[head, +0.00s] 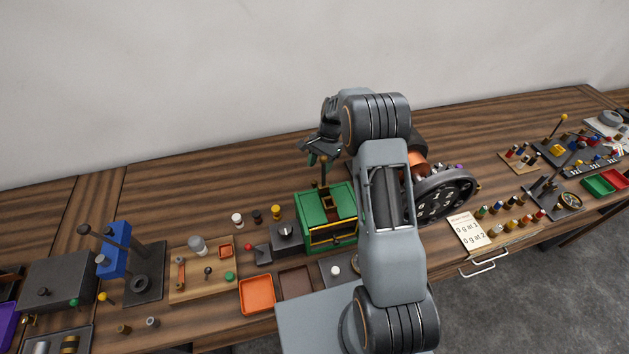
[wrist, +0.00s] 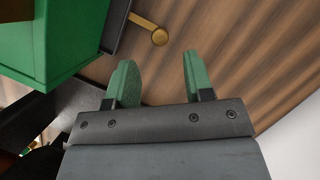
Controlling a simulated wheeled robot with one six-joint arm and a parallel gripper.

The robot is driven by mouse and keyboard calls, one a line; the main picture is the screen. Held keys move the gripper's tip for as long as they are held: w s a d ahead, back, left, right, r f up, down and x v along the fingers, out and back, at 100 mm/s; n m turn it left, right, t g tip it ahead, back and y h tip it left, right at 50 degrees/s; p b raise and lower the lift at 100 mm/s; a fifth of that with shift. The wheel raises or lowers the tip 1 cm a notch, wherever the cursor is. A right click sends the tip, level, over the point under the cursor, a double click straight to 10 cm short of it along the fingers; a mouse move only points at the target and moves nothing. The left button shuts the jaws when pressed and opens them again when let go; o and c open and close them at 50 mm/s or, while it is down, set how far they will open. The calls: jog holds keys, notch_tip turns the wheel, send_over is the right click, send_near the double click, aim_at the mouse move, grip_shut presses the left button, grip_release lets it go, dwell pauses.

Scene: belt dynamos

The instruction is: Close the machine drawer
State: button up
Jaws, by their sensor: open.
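The green machine (head: 315,207) stands on the bench in the middle of the head view. Its front has a yellow-trimmed panel (head: 331,236); my arm hides its right side, and I cannot tell how far any drawer stands out. In the wrist view a green body (wrist: 62,35) fills the upper left, with a dark edge (wrist: 116,25) beside it and a brass round-ended lever (wrist: 160,37) sticking out. My gripper (head: 318,160) is above and behind the machine's top. In the wrist view my gripper (wrist: 158,62) is open and empty, its green fingers apart, the lever end beyond the gap.
An orange tray (head: 257,295) and a brown tray (head: 296,282) lie in front of the machine. A black numbered dial (head: 440,196) stands to its right, near a paper card (head: 467,231). A metal handle (head: 485,265) is on the bench front. The back of the bench is clear.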

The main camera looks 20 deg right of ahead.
aim_at(315, 181)
jog(key=b+x, duration=0.2)
jog(key=x, duration=0.4)
jog(key=shift+f, duration=0.25)
jog(key=shift+c, duration=0.4)
grip_shut()
